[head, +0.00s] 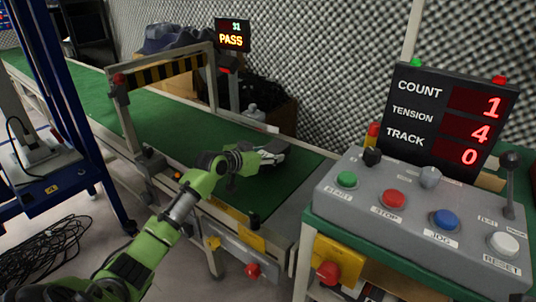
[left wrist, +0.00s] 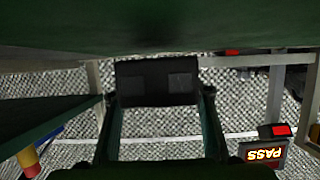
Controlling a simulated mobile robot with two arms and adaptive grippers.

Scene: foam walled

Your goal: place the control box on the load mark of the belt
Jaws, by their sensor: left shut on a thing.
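My left arm reaches in from the lower left, and its gripper (head: 272,154) is over the near end of the green belt (head: 290,178). In the left wrist view, the left gripper (left wrist: 158,98) is shut on a dark block-shaped thing, which I take as the control box (left wrist: 157,72), with two lighter square patches on its face. The belt fills the top of that view, close to the box; I cannot tell if they touch. The box is hard to make out in the head view. I cannot make out a load mark. My right gripper is not in view.
A grey button console (head: 405,212) with a red-digit display (head: 450,118) stands right of the belt. A metal frame with a striped bar (head: 168,72) spans the belt. A PASS sign (head: 232,35) stands behind it. A blue rack (head: 62,110) and cables (head: 45,250) are at left.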

